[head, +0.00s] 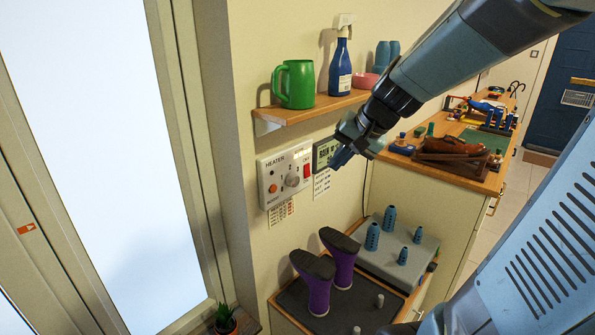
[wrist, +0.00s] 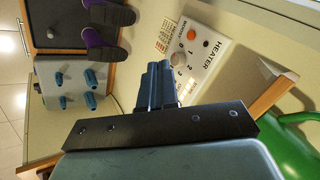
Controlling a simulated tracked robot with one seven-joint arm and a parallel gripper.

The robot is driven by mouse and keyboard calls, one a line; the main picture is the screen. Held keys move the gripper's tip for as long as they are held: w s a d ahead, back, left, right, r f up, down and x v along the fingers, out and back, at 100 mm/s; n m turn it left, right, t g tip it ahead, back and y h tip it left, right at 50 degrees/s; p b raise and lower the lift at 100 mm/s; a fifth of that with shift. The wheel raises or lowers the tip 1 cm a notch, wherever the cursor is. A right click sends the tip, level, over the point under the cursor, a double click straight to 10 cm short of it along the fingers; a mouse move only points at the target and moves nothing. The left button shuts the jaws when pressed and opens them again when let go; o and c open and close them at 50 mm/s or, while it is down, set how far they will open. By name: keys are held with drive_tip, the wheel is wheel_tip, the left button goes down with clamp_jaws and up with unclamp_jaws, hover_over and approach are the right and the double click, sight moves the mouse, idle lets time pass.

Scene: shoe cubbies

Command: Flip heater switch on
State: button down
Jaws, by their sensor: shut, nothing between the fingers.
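The white heater panel (head: 270,172) is on the wall below the shelf, labelled HEATER. It carries a red switch (head: 307,171) at its right end, a grey knob (head: 292,181) in the middle and an orange button (head: 273,188) at the left. My gripper (head: 342,158) is shut and empty, to the right of the red switch and apart from the panel in the picture. In the wrist view, my shut fingers (wrist: 157,78) are beside the panel (wrist: 212,62), with the knob (wrist: 180,59) and orange button (wrist: 191,35) showing. I cannot tell the switch's position.
A small display (head: 325,152) is right of the panel, partly behind my gripper. Above, the wooden shelf (head: 305,112) holds a green mug (head: 296,85) and a blue spray bottle (head: 341,65). Below stand purple boots (head: 319,295) and a grey tray with blue pegs (head: 372,237).

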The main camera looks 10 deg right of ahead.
sight(307, 171)
drive_tip(key=w+d+f+m+t, duration=0.1)
drive_tip(key=w+d+f+m, duration=0.2)
drive_tip(key=w, duration=0.3)
drive_tip(key=w+d+f+m, duration=0.3)
drive_tip(key=w+d+f, duration=0.1)
drive_tip(key=w, duration=0.3)
drive_tip(key=shift+w+d+f+t+y, duration=0.2)
drive_tip(key=shift+w+f+t+y, duration=0.1)
drive_tip(key=shift+t, duration=0.1)
drive_tip(key=shift+w+a+r+x, duration=0.2)
drive_tip(key=shift+w+r+x, duration=0.1)
drive_tip(key=shift+x, duration=1.9)
drive_tip(key=shift+w+a+r+x, duration=0.2)
drive_tip(key=shift+r+x, duration=0.1)
drive_tip(key=shift+x, duration=1.85)
drive_tip(key=shift+w+a+r+x, duration=0.2)
drive_tip(key=shift+r+x, duration=0.1)
drive_tip(key=shift+x, duration=1.9)
drive_tip(key=shift+w+a, duration=0.1)
